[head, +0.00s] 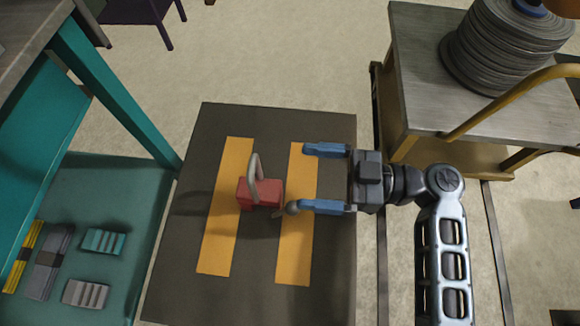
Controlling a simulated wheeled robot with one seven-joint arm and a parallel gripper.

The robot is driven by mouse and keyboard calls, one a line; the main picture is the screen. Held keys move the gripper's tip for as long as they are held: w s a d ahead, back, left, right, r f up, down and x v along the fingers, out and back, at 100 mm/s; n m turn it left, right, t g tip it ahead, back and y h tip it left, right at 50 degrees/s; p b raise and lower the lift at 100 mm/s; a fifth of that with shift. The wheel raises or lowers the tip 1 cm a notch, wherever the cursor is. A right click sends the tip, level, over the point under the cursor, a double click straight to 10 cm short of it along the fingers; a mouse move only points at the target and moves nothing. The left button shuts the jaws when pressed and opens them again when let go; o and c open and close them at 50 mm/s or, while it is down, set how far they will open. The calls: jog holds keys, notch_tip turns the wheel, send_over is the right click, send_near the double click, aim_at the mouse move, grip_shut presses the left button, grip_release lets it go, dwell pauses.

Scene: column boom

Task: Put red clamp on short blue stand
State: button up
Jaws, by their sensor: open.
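The red clamp (262,194) is a red block with a grey curved bar rising from it. It is over a dark panel (335,265) with two yellow stripes, between and partly across them. A brownish rod with a round knob runs from its right side to the tip of my gripper's lower finger; contact cannot be told. My gripper (308,178) is open, with its two blue fingers pointing left toward the clamp. The red block is not between the fingers. I cannot make out a short blue stand in this view.
A teal bench (115,85) stands at left, its low shelf holding a yellow-and-black item (22,256), a grey item (50,262) and small ribbed blocks (104,242). At right, a table (420,60) carries a grey coil (508,45). A yellow curved bar (500,100) crosses there.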

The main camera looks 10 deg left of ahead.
jog(key=shift+d, duration=0.55)
jog(key=shift+f, duration=0.1)
